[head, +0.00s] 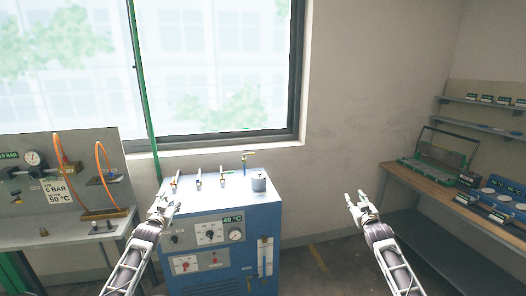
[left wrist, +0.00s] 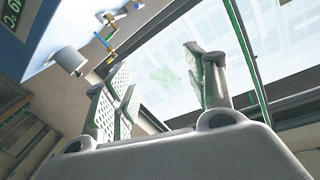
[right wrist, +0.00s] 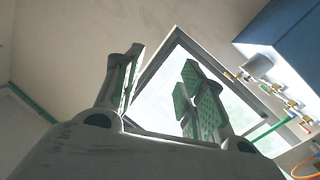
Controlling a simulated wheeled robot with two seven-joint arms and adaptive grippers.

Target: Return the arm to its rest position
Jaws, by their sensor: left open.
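My left gripper (head: 166,204) is raised in front of the left part of the blue machine (head: 225,250) in the head view. In the left wrist view its padded fingers (left wrist: 160,75) are apart, with nothing between them. My right gripper (head: 356,200) is raised in free space between the blue machine and the right-hand bench. In the right wrist view its fingers (right wrist: 163,62) are apart and empty, with the wall and window behind them.
The blue machine carries several small valves and a grey cylinder (head: 259,182) on top. A bench with a gauge panel (head: 62,165) and orange hoses stands left. A wooden bench (head: 428,184) with shelves (head: 480,103) stands right. The floor (head: 335,265) between machine and right bench looks clear.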

